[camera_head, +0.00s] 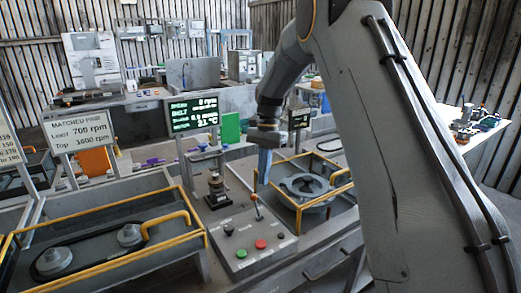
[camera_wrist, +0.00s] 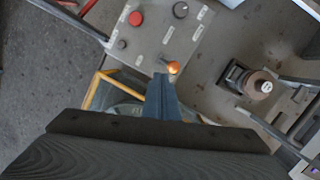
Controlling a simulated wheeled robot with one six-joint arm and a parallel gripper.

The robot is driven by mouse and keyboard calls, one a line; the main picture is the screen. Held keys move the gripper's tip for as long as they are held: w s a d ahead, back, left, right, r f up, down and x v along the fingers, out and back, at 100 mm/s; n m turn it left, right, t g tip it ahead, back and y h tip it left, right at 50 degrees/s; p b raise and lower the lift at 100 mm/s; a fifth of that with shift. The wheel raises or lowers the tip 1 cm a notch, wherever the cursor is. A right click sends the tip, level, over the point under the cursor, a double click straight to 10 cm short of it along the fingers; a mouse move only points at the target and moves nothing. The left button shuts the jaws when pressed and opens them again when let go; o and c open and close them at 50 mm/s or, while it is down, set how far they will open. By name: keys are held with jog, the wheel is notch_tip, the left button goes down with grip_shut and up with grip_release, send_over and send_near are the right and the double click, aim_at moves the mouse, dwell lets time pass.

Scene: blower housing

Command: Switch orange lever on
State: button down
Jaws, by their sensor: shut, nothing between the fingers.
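The orange lever (camera_head: 254,198) stands on the grey control panel (camera_head: 275,262), tilted slightly, with a dark shaft and an orange knob. In the wrist view its orange knob (camera_wrist: 174,68) shows just beyond the fingertips. My gripper (camera_head: 263,182) has its blue-grey fingers pointing down, just above and to the right of the knob. In the wrist view my gripper (camera_wrist: 162,78) is shut and empty, its tips beside the knob. I cannot tell whether they touch it. The lever's base is partly hidden by the knob in the wrist view.
The panel also carries a red button (camera_head: 261,244), a green button (camera_head: 241,253) and a black knob (camera_head: 228,230). A yellow-railed bay with a round housing (camera_head: 305,187) lies right, and another railed bay (camera_head: 95,250) left. A screen (camera_head: 194,114) stands behind.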

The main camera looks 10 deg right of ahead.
jog(key=w+r+b, duration=0.4)
jog(key=w+r, duration=0.3)
jog(key=r, duration=0.1)
jog(key=shift+w, duration=0.15)
jog(key=shift+d, duration=0.1)
jog(key=s+d+f+n+t, duration=0.1)
jog(key=s+f+n, duration=0.2)
jog(key=s, duration=0.8)
jog(key=s+d+f+n+t+h+b, duration=0.1)
jog(key=s+f+n, duration=0.2)
jog(key=s+f, duration=0.5)
jog(key=s+d+f+n+t+b, duration=0.1)
jog(key=s+f, duration=0.4)
jog(key=s, duration=1)
jog(key=d+n+t, duration=0.1)
jog(key=n, duration=0.1)
jog(key=shift+f+n, duration=0.35)
jog(key=shift+n, duration=0.05)
jog(key=c, duration=2.5)
grip_release()
